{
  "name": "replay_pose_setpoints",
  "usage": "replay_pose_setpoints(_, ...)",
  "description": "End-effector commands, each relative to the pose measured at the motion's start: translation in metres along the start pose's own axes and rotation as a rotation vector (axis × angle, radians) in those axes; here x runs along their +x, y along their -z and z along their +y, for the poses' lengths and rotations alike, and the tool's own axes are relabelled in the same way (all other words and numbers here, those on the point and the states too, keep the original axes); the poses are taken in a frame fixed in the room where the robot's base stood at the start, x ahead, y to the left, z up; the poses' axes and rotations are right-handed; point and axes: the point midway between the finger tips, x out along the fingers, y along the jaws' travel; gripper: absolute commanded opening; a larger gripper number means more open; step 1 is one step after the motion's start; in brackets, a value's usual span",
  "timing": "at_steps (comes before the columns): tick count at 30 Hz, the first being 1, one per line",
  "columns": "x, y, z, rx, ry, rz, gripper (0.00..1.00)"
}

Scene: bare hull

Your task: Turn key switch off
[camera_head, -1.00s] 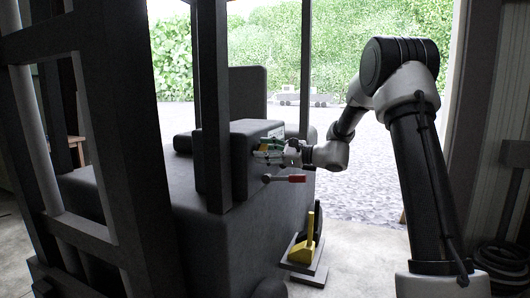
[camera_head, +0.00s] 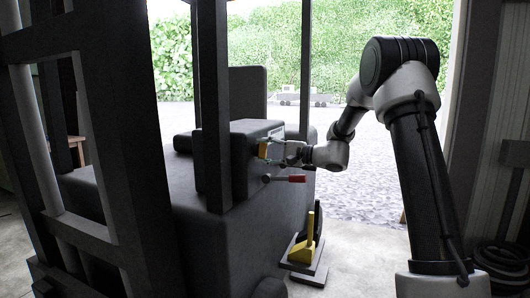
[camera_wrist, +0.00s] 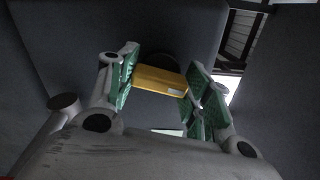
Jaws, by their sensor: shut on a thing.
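The key switch shows as a yellow block-like key (camera_wrist: 160,80) in front of a dark round base on the grey panel in the wrist view. Its yellow part (camera_head: 263,150) also shows at the dark console (camera_head: 248,131) in the head view. My gripper (camera_wrist: 158,85) has its green-padded fingers on both sides of the yellow key and is shut on it. In the head view my gripper (camera_head: 272,152) reaches in from the right to the console's side face. I cannot read any on or off marking.
A red-handled lever (camera_head: 290,178) sticks out just below my gripper. A yellow and black pedal-like part (camera_head: 305,240) stands lower down. A dark upright post (camera_head: 211,90) is left of the console. The gravel ground at right is open.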

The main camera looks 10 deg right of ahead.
Motion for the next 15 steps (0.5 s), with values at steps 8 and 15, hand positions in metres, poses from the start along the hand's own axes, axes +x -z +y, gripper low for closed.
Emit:
replay_pose_setpoints(8, -0.0005, 0.0001, 0.0014, -0.16, -0.002, 0.0, 0.26)
replay_pose_setpoints(15, -0.0005, 0.0001, 0.0017, -0.227, -0.002, 0.0, 0.26)
